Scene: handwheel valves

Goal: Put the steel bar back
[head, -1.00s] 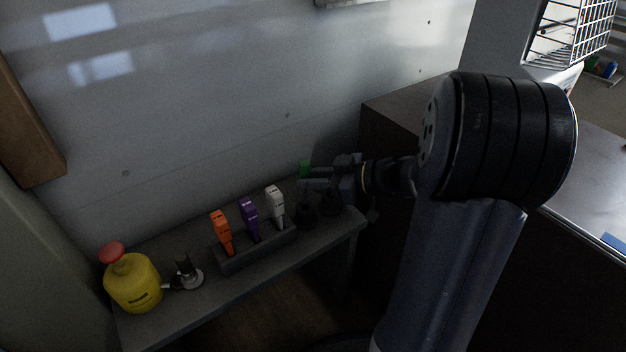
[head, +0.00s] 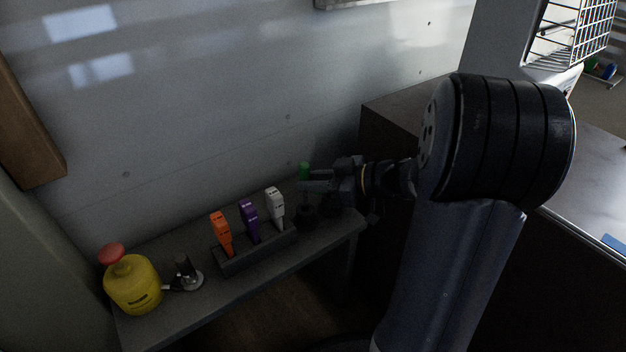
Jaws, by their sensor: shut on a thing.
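My gripper (head: 312,182) is above the right end of the grey bench, reaching in from the right. Its jaws are shut on an upright thing with a green top (head: 304,169), which I take to be the steel bar. The green end stands above the fingers. Below the fingers is a dark round holder (head: 306,213) on the bench. It is too dark to tell whether the bar's lower end is inside the holder or above it.
A grey rack (head: 258,252) on the bench (head: 222,294) holds orange, purple and white tagged tools. A yellow bottle (head: 133,285) with a red top and a small metal fitting (head: 187,273) stand at left. The wall is close behind; a dark cabinet stands right.

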